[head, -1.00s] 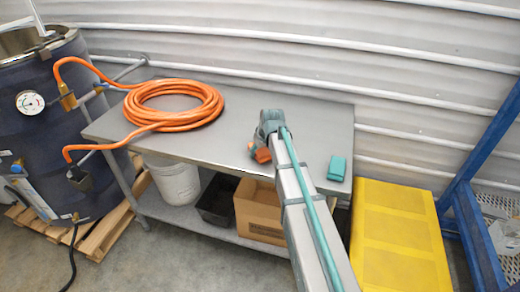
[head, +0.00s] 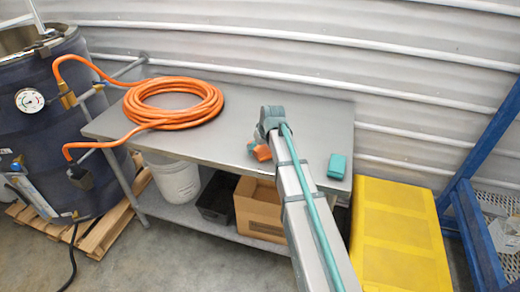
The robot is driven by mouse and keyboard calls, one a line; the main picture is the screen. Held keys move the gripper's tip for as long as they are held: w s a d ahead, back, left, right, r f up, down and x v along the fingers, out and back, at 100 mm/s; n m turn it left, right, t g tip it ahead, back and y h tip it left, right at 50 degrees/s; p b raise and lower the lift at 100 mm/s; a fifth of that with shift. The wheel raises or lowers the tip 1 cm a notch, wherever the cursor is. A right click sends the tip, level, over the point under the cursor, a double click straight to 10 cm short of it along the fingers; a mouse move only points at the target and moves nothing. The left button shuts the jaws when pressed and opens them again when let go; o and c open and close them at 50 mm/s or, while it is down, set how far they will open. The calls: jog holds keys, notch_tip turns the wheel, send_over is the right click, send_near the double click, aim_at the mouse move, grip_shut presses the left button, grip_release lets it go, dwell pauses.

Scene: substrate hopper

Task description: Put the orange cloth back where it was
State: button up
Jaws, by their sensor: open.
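The orange cloth (head: 262,152) shows as a small orange patch near the front edge of the grey table, right beside the end of my arm. Part of it is hidden by my arm. My gripper (head: 257,143) is at that spot, open, with its fingers mostly hidden, so I cannot tell whether it touches the cloth. A small teal folded cloth or block (head: 337,166) lies on the table to the right of my arm.
A coiled orange hose (head: 174,104) lies on the table's left part and runs to a dark tank (head: 55,120). A white bucket (head: 174,178), black tray and cardboard box (head: 258,210) stand on the lower shelf. A yellow platform (head: 398,235) is at right. The table's back middle is clear.

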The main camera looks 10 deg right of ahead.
jog(key=b+v, duration=0.2)
jog(key=v, duration=0.9)
jog(key=shift+s+r, duration=0.2)
